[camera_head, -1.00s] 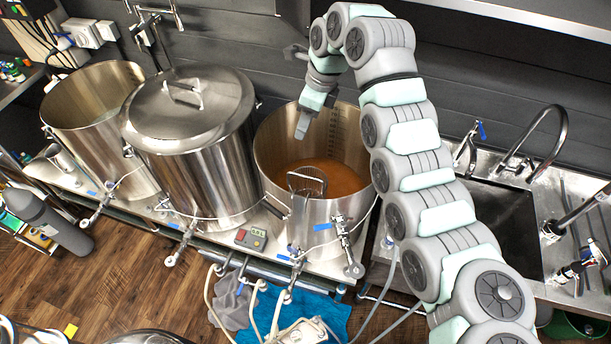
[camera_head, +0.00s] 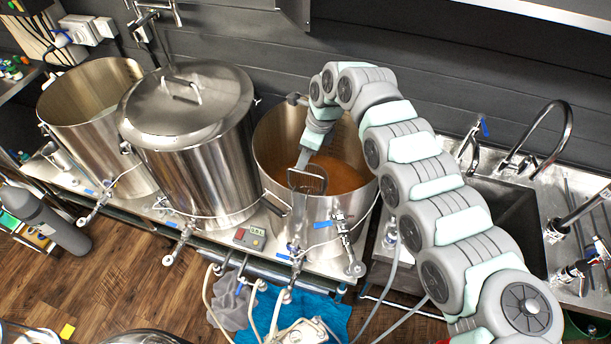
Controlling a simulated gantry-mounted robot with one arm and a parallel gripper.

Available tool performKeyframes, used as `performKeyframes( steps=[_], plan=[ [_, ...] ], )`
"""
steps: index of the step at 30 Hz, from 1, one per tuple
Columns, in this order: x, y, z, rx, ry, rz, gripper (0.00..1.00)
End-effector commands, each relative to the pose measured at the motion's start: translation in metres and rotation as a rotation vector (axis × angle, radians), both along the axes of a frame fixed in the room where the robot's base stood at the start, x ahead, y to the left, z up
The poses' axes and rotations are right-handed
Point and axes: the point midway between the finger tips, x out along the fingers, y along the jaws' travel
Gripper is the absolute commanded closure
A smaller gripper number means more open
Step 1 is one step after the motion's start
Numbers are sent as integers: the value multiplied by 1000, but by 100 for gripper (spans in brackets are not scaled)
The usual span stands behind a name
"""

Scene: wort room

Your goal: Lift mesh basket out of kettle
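The right-hand kettle (camera_head: 335,231) is an open steel pot with amber liquid (camera_head: 346,177) inside. The mesh basket (camera_head: 307,182) shows as a dark wire loop or handle near the kettle's front inner wall; the rest of it is hidden by the wall or the liquid. My gripper (camera_head: 303,160) reaches down inside the kettle, with its tip at the top of the basket's handle. The fingers are small and seen edge-on, so I cannot tell whether they are apart or closed on the handle.
A lidded kettle (camera_head: 201,150) stands close on the left, with another open kettle (camera_head: 84,132) beyond it. A sink (camera_head: 510,215) with a curved faucet (camera_head: 548,140) lies to the right. Valves and hoses (camera_head: 290,275) hang in front. Dark wall panels stand behind.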

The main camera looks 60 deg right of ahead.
Motion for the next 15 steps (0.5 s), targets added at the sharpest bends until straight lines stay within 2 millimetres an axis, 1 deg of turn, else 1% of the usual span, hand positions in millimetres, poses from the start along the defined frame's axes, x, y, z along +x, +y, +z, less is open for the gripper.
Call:
performKeyframes(
  steps=[9, 15],
  plan=[
    [0, 2, -43, 5, 4, 2, 60],
    [0, 2, -65, 2, 2, 2, 60]
  ],
)
